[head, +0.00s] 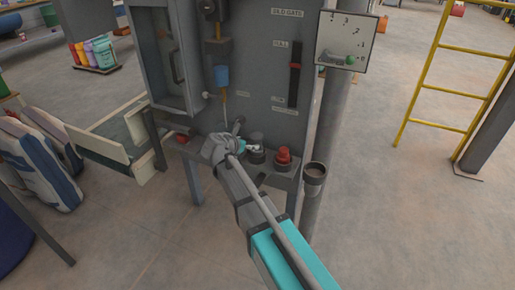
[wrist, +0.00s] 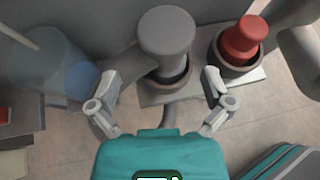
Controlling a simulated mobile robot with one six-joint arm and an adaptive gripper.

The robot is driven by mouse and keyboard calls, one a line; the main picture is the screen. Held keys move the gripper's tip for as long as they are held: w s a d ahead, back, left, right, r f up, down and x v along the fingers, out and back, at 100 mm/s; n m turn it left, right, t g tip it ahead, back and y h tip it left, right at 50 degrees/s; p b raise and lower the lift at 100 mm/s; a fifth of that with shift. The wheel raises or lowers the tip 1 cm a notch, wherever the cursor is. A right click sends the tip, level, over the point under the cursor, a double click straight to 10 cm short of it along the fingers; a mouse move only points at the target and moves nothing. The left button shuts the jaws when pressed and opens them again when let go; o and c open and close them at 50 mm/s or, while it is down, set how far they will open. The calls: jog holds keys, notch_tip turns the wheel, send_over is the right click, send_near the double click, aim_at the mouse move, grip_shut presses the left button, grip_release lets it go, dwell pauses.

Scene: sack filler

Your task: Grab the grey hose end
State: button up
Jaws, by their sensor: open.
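The grey hose end (wrist: 167,32) stands in a dark round holder in the wrist view, top centre, just ahead of my gripper. My gripper (wrist: 160,88) is open and empty, with one finger to each side of the hose end's line. No contact with it shows. In the head view the grey hose end (head: 256,138) is beside my gripper (head: 246,147), at the front of the grey machine, partly hidden by my arm.
A red hose end (wrist: 242,38) stands in a similar holder close on the right. An open dark cup (head: 315,172) is at the post further right. The machine's cabinet (head: 262,60) rises behind. A yellow ladder (head: 445,85) stands at the right; the floor between is clear.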

aim_at(253, 142)
jog(key=shift+d+r+b+x, duration=0.15)
jog(key=shift+b+x, duration=0.2)
jog(key=shift+x, duration=0.55)
jog(key=shift+d+b+x, duration=0.1)
jog(key=shift+b+x, duration=0.25)
jog(key=shift+x, duration=0.5)
jog(key=shift+d+r+b+x, duration=0.15)
jog(key=shift+b+x, duration=0.2)
jog(key=shift+x, duration=0.55)
jog(key=shift+s, duration=0.1)
jog(key=c, duration=1.3)
